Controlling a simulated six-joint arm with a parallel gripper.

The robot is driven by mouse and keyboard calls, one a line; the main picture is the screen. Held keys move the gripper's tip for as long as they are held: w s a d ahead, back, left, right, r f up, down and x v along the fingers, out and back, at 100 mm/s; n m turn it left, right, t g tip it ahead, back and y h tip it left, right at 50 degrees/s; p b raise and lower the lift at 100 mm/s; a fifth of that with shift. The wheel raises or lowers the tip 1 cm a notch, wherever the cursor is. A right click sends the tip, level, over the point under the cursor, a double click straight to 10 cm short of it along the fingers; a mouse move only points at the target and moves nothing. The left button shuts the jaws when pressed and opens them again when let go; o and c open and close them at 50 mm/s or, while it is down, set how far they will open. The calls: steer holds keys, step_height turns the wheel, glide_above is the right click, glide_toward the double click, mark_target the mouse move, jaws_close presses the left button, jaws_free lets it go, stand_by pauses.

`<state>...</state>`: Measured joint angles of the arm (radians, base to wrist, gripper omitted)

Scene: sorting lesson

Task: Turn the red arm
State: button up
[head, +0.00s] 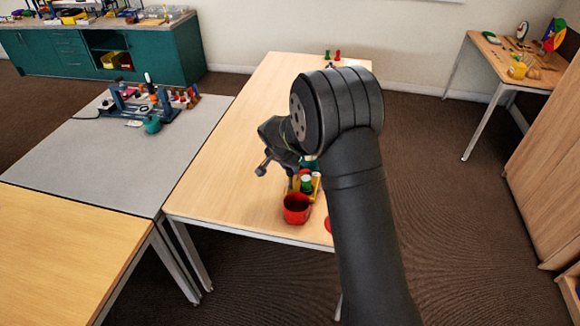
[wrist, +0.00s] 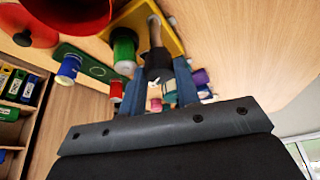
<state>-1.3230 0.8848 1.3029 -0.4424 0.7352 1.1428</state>
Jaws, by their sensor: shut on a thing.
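My gripper (wrist: 159,88) is low over the table, shut on a dark grey piece (wrist: 154,37) that shows between its blue-grey fingers in the wrist view. That piece stands by a yellow base (wrist: 133,18) with a green cylinder (wrist: 123,52) beside it. I cannot clearly make out a red arm; it may be hidden by my gripper. In the head view my wrist covers most of this spot, and the fingertips are hidden.
A red pot (head: 297,209) stands in front of the yellow base; a red round thing (wrist: 28,25) is beside it. A green strip (wrist: 92,69) holds a blue cylinder (wrist: 69,68). The wooden table (head: 235,150) is clear to the left. Several coloured pieces lie behind my fingers.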

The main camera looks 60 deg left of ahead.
steer(key=m+h, duration=0.1)
steer(key=m, duration=0.4)
steer(key=shift+a+h, duration=0.15)
steer(key=shift+h, duration=0.25)
steer(key=shift+m, duration=0.3)
steer(key=o, duration=1)
steer(key=shift+c, duration=0.2)
steer(key=v, duration=1.7)
steer(key=shift+s+a, duration=0.2)
steer(key=shift+s, duration=0.3)
